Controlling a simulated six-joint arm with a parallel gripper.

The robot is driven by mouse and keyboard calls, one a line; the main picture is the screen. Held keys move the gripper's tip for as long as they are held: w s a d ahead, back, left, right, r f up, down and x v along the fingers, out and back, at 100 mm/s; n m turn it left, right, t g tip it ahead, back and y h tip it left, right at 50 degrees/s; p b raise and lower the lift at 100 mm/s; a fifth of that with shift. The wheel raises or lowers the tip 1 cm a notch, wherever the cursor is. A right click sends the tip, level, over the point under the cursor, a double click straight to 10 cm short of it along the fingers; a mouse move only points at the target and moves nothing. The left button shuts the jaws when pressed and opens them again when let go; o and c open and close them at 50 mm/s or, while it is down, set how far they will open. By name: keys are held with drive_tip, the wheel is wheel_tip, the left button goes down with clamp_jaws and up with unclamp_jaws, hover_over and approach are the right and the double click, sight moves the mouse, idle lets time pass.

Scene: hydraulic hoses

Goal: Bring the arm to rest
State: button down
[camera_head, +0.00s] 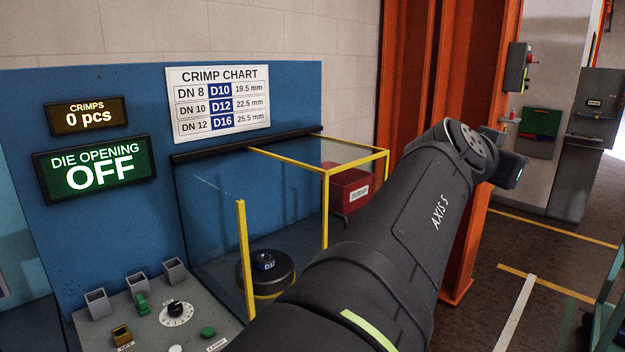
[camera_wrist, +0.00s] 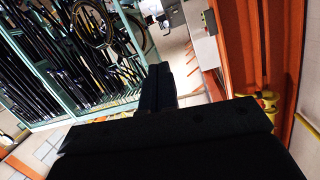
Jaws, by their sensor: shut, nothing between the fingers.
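My arm (camera_head: 400,240) reaches from the bottom of the head view up to the right, in front of the blue machine and an orange post. Its far end with the wrist joint (camera_head: 465,145) is up beside the orange post; the fingers are not clearly visible there. In the wrist view my gripper (camera_wrist: 158,75) is dark, shut and empty, pointing toward a floor area by a hose rack. Nothing touches the fingers in that view.
The blue crimping machine (camera_head: 110,90) stands at left, with a yellow-edged clear guard (camera_head: 325,205) and a control panel (camera_head: 205,315). An orange post (camera_head: 465,265) stands close behind my arm. A green rack (camera_wrist: 75,110) holds several dark hoses. Open floor (camera_head: 545,255) lies at right.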

wheel_tip(320, 180, down, 6)
drive_tip(key=s+a+y, duration=0.1)
drive_tip(key=s+a, duration=0.1)
drive_tip(key=shift+s+a+r+n+g, duration=0.2)
drive_tip(key=shift+a+r+n+g, duration=0.1)
drive_tip(key=shift+g, duration=0.1)
idle(0.8)
